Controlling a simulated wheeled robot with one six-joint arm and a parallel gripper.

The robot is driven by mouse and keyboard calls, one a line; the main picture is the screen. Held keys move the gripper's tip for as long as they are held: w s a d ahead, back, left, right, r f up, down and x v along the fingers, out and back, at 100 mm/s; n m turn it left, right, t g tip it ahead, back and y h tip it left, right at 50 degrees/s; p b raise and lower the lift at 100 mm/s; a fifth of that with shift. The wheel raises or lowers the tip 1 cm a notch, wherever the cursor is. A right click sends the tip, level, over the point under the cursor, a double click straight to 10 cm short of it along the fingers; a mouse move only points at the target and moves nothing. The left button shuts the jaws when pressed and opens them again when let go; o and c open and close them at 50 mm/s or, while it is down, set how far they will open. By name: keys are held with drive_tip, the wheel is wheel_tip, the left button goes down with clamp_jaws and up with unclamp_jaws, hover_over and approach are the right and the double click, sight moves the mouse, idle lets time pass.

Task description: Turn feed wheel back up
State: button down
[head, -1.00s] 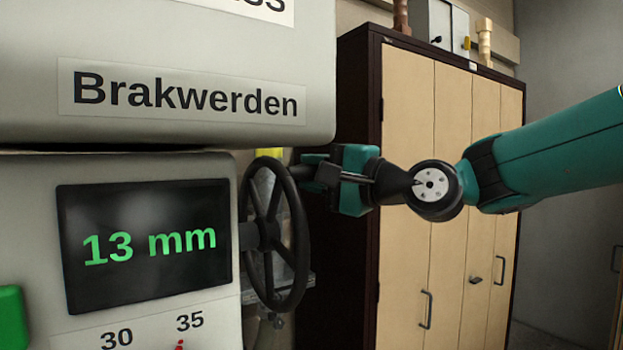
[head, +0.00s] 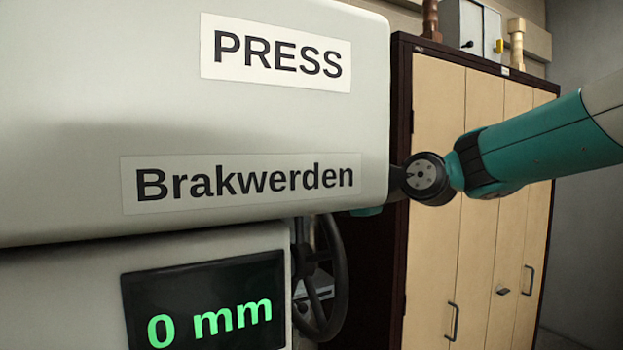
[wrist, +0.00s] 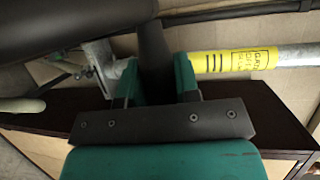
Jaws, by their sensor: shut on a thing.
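The feed wheel (head: 336,285) is a black spoked handwheel on the right side of the press (head: 300,110). Its upper rim is hidden behind the overhanging press body in the head view. The display (head: 205,305) on the press reads 0 mm in green. My gripper (wrist: 157,78) is shut on a dark bar in the wrist view, part of the wheel rim (wrist: 153,45), with a teal finger on either side. In the head view the jaws are hidden behind the press body, and only a sliver of teal shows below it.
A tall cabinet with dark sides and pale doors (head: 480,200) stands behind my arm. A grey pipe with a yellow label (wrist: 240,61) runs close beside the jaws in the wrist view. The overhanging press body is close to my wrist.

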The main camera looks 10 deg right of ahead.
drive_tip(key=shift+r, duration=0.3)
drive_tip(key=c, duration=0.8)
unclamp_jaws()
drive_tip(key=shift+c, duration=0.2)
drive_tip(key=shift+f, duration=0.15)
drive_tip(key=b+v, duration=0.7)
drive_tip(key=v, duration=1)
drive_tip(key=shift+d, duration=0.2)
